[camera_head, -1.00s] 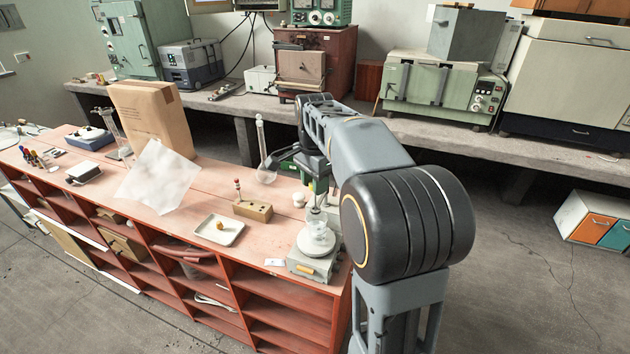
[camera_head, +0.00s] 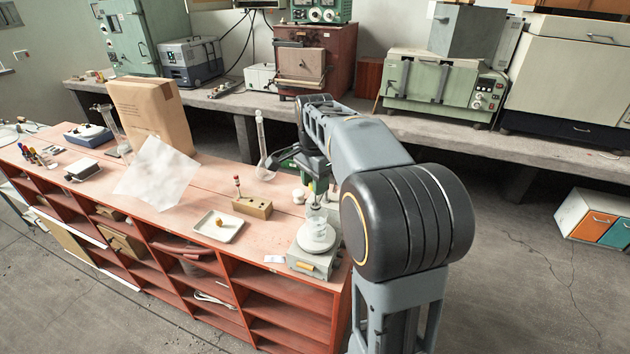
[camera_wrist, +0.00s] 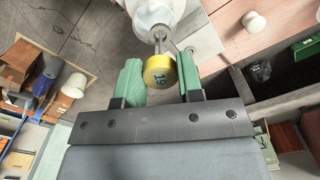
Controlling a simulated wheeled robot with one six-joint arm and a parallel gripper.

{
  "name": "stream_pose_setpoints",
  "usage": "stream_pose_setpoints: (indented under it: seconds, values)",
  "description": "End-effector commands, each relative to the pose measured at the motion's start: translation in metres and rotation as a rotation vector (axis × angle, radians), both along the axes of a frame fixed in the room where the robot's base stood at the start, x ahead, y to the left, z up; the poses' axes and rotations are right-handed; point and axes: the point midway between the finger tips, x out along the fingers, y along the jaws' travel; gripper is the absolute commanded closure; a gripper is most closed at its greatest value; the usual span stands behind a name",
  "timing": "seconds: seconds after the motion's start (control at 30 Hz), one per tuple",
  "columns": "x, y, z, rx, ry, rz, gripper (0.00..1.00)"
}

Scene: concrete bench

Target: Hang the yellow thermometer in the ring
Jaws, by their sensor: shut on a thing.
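In the wrist view the yellow thermometer's round cap (camera_wrist: 160,71), marked 19, sits between the green fingers of my gripper (camera_wrist: 159,77). My gripper is shut on it. Its thin stem runs away from the cap toward a white round plate and glassware. In the head view a small yellow spot of the thermometer (camera_head: 311,187) shows just above the clear beaker (camera_head: 314,226) on the hot plate (camera_head: 312,262). A metal piece lies close beside the stem in the wrist view; I cannot tell whether it is the ring or whether the stem is inside it.
Left of the hot plate are a wooden block (camera_head: 252,208) holding a red-topped rod and a white tray (camera_head: 217,228) with a small orange thing. A tall glass flask (camera_head: 264,165) stands behind. A small white pot (camera_wrist: 253,22) is right of the gripper.

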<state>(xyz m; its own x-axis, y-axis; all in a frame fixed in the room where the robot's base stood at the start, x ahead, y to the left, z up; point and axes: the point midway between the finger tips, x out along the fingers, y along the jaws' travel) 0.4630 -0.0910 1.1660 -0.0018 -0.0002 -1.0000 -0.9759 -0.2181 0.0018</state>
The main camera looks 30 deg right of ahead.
Motion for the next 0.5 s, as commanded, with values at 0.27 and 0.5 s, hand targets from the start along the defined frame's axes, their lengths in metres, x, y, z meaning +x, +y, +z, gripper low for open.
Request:
stream_pose_setpoints:
  seconds: [0.27,0.5]
  values:
    - [0.000,0.000,-0.011,0.001,0.001,0.000,0.88]
    - [0.000,0.000,-0.020,0.001,0.002,0.000,0.88]
